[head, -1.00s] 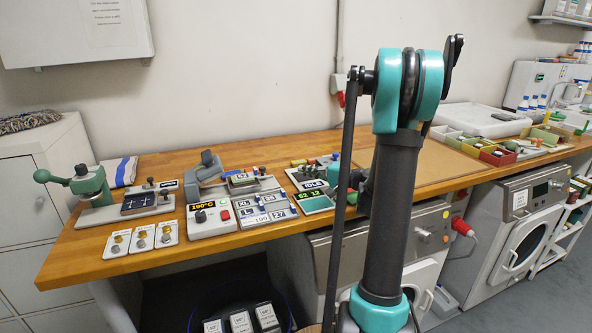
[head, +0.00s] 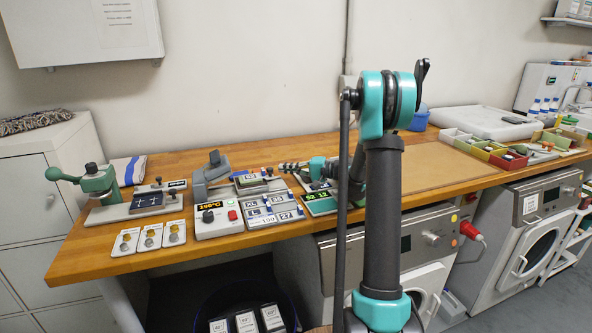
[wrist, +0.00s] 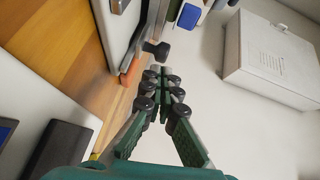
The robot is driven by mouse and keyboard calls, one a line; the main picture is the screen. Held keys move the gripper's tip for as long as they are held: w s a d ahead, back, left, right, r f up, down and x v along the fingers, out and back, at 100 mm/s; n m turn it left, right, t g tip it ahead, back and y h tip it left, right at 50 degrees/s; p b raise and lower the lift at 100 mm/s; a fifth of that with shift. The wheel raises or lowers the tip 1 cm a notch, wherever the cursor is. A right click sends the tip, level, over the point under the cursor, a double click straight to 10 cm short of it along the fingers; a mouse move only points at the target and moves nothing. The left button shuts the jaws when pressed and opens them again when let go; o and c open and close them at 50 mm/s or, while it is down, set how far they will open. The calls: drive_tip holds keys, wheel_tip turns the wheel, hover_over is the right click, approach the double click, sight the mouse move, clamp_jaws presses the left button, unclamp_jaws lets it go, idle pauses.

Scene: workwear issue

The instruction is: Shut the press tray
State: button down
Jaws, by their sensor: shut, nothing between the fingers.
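The heat press stands on the wooden bench left of my arm. Its grey control box (head: 215,219) has a lit 190°C display and a red button, and its raised grey upper part (head: 211,172) slants behind. A small framed plate (head: 250,185) sits to the right of that upper part. I cannot tell which part is the press tray or how far out it is. My gripper (head: 284,167) is right of the press, above the bench, pointing left. It is shut and empty. In the wrist view my gripper (wrist: 162,75) shows its fingertips together, with a dark knob (wrist: 155,50) close beyond them.
A panel of size and number displays (head: 270,209) adjoins the control box. A green-handled lever press (head: 97,180) and several small cards stand at left. A green-lit display (head: 320,201) sits under my arm. The brown mat (head: 440,168) is clear.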

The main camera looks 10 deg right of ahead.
drive_tip(key=shift+w+a, duration=0.3)
drive_tip(key=shift+a, duration=0.35)
drive_tip(key=a, duration=0.3)
drive_tip(key=s+a, duration=0.1)
drive_tip(key=a, duration=0.2)
drive_tip(key=s+a, duration=0.1)
drive_tip(key=a, duration=0.2)
